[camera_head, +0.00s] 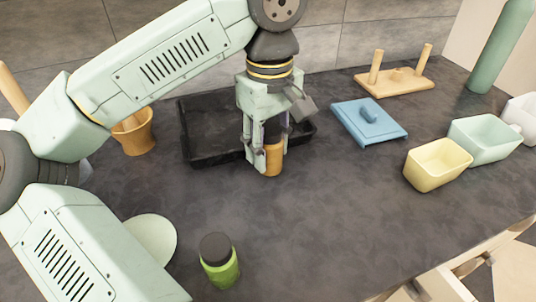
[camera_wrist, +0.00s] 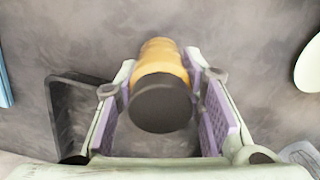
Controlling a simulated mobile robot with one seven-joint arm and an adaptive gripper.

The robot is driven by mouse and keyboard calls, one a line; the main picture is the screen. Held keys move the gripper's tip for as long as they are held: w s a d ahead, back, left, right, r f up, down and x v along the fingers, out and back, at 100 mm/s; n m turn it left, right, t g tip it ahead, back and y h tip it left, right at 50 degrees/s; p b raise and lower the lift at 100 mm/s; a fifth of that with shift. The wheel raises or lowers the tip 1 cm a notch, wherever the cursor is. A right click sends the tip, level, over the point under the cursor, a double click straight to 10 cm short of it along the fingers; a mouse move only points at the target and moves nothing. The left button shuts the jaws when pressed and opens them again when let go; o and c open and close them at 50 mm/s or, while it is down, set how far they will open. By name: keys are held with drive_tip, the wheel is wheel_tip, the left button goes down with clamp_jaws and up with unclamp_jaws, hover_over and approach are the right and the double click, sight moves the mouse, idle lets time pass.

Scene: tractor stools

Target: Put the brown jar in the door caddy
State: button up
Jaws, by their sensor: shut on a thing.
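The brown jar (camera_head: 273,160) has an orange-brown body and, in the wrist view, a dark lid; its body also shows in the wrist view (camera_wrist: 160,58). My gripper (camera_head: 266,158) is shut on the jar, with one finger on each side of it, as the wrist view (camera_wrist: 160,82) shows. The jar is at the front edge of a black tray (camera_head: 205,160); I cannot tell whether its base touches the counter. No container is plainly recognisable as the door caddy. My gripper hides part of the tray.
A green jar (camera_head: 220,265) and a pale plate (camera_head: 152,240) are at the front left. A brown pot (camera_head: 135,135) stands left of the tray. The front-middle counter is clear.

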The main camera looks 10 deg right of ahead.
sight(269, 159)
drive_tip(key=shift+f, duration=1.5)
drive_tip(key=shift+f, duration=0.1)
drive_tip(key=shift+f, duration=0.15)
drive_tip(key=o, duration=1.3)
